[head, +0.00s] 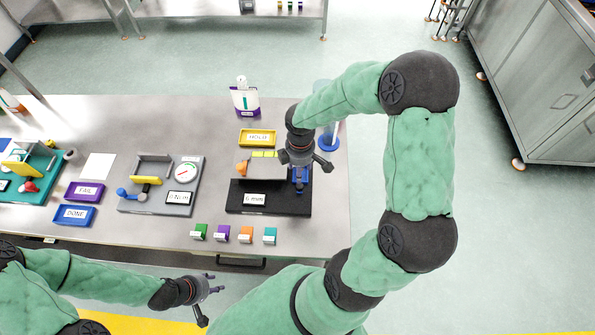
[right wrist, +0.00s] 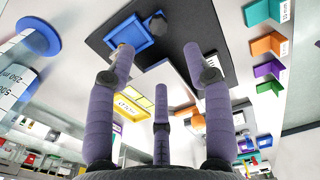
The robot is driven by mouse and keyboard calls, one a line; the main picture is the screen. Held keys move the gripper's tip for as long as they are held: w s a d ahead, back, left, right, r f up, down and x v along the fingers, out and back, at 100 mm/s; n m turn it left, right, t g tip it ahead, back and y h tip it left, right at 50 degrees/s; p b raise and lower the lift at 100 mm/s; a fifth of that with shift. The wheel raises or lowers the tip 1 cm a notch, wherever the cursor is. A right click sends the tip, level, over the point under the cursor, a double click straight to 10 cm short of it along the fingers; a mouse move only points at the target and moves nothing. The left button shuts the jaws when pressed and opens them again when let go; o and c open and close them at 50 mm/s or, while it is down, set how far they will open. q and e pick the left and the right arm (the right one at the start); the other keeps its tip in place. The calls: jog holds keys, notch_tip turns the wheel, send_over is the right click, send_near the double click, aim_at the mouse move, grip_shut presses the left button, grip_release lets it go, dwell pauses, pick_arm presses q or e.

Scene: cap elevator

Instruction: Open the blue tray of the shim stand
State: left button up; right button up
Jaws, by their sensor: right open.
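The shim stand has a black base (head: 240,197) with a grey-white block and a label on it, near the table's right end. The blue tray (head: 300,187) sits at the stand's right side, partly hidden by my right gripper. In the right wrist view the blue tray (right wrist: 122,42) lies on the black base, with a dark round knob at its edge. My right gripper (head: 303,172) is over the tray, its fingers spread and nothing between them. Whether a finger touches the tray I cannot tell. My left gripper (head: 213,292) is open and empty in front of the table.
Green, purple, orange and teal (head: 270,236) shim pieces stand in front of the stand. A yellow tray (head: 257,138) is behind it, and a blue-based cylinder (head: 329,137) is close to my right arm. A grey gauge fixture (head: 190,207) stands to the left. The table's right edge is near.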

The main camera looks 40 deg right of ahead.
aim_at(300, 185)
notch_tip(300, 185, down, 10)
jog(key=b, duration=0.2)
jog(key=shift+f+b, duration=0.25)
jog(key=shift+b, duration=0.1)
grip_shut()
